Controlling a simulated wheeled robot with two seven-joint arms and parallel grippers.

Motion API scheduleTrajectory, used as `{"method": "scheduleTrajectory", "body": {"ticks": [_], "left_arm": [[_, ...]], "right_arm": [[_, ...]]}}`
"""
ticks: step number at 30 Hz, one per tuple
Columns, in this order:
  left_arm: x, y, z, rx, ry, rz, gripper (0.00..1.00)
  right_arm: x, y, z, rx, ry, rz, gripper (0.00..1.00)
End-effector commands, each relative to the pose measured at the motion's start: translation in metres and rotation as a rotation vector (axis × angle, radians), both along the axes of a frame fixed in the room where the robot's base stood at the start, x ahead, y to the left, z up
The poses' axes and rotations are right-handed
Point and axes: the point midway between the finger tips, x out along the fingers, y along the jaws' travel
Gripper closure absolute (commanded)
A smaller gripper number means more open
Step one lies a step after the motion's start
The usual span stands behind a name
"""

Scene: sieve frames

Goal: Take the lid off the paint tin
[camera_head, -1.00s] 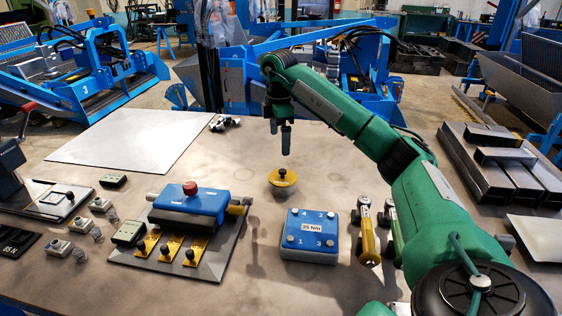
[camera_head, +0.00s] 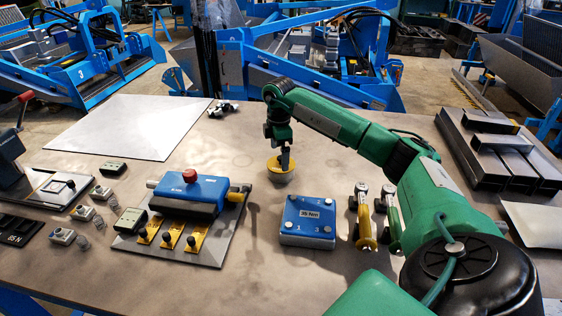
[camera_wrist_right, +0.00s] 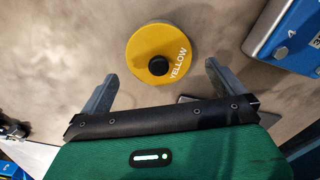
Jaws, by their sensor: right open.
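The paint tin (camera_head: 282,179) stands on the table with a yellow lid (camera_head: 273,168) on it. In the right wrist view the lid (camera_wrist_right: 159,56) is round, marked "YELLOW", with a black knob (camera_wrist_right: 158,66) in the middle. My right gripper (camera_head: 284,165) points down at the lid and hides part of it in the head view. In the wrist view its two fingers (camera_wrist_right: 160,84) are apart and empty, with the knob between and just beyond them. Whether a finger touches the lid cannot be told. My left gripper is not in view.
A blue block marked "35 Nm" (camera_head: 308,216) sits in front of the tin, with yellow-handled (camera_head: 364,222) and green-handled tools to its right. A blue fixture with a red knob (camera_head: 190,176) stands left. A pale sheet (camera_head: 133,126) lies at the back left.

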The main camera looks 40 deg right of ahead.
Motion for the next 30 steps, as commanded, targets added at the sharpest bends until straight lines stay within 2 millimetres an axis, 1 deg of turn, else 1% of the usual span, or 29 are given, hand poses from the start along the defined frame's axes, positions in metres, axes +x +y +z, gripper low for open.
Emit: {"method": "scheduleTrajectory", "body": {"ticks": [1,3,6,13,19,20,30], "left_arm": [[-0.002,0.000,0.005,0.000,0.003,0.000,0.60],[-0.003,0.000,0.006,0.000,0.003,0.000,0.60],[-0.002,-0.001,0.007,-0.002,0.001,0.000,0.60],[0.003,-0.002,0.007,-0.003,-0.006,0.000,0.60],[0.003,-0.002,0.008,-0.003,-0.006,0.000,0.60],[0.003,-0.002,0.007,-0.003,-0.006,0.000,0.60],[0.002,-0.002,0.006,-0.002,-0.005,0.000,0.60]], "right_arm": [[0.000,-0.001,-0.006,0.000,0.003,-0.001,0.00],[0.000,0.000,-0.015,0.000,0.002,-0.001,0.00],[0.000,0.000,-0.023,0.000,0.001,0.000,0.00],[0.000,0.000,-0.024,0.000,0.000,0.000,0.00],[0.000,-0.001,-0.024,0.000,0.000,-0.001,0.39],[0.000,-0.001,-0.024,0.000,0.000,-0.001,0.41],[0.000,-0.001,-0.021,0.000,-0.002,-0.001,0.41]]}}
